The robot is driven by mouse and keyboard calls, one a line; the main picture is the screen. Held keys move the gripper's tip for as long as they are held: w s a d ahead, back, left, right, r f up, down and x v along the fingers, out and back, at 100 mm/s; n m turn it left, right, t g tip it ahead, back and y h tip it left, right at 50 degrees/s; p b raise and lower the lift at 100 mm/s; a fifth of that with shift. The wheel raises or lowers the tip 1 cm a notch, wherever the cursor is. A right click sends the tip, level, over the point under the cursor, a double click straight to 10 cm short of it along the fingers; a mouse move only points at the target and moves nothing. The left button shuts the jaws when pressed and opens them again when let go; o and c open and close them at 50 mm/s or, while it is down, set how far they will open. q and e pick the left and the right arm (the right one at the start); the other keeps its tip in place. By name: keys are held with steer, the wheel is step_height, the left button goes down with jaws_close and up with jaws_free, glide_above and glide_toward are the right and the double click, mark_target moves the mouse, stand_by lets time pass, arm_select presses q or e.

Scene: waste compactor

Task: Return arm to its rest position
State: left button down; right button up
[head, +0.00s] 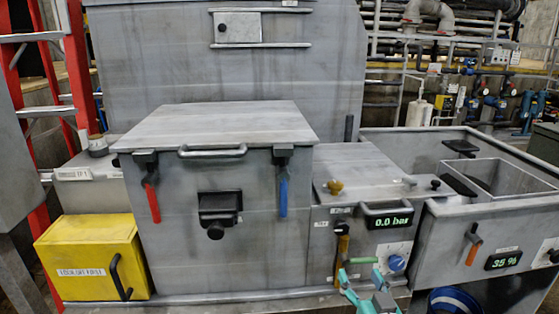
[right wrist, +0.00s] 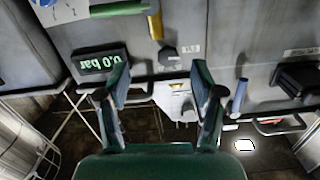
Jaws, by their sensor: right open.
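My right gripper (head: 363,285), teal-green, is at the bottom of the head view, in front of the panel with the 0.0 bar display (head: 389,221). Its two fingers stand apart and hold nothing. In the right wrist view the open fingers (right wrist: 160,85) frame the lower panel edge, and the display (right wrist: 100,62) appears upside down beyond them. A green-handled lever (head: 358,261) and a blue knob (head: 397,263) are close to the gripper in the head view; I cannot tell whether it touches either. My left gripper is not in view.
The grey compactor box (head: 215,130) has red (head: 153,202) and blue (head: 283,197) latch handles. A yellow box (head: 90,258) stands at left, beside a red ladder (head: 75,75). An open grey bin (head: 500,180) with a 35 % display (head: 503,260) is at right.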

steer(key=s+a+f+g+y+p, duration=0.1)
steer(key=s+f+g, duration=0.25)
steer(key=f, duration=0.75)
steer(key=s+a+f+g, duration=0.15)
steer(key=f+g, duration=0.25)
steer(key=f, duration=0.7)
steer(key=s+a+f+g+y, duration=0.1)
steer(key=s+f+g, duration=0.3)
steer(key=s, duration=0.5)
steer(key=s+a+f+m+g+y, duration=0.1)
steer(key=s+a+f+g, duration=0.3)
steer(key=s+f, duration=0.4)
steer(key=shift+s+a+f+g+y, duration=0.3)
steer(key=shift+s+g, duration=0.25)
steer(key=shift+s, duration=0.45)
steer(key=shift+c, duration=0.3)
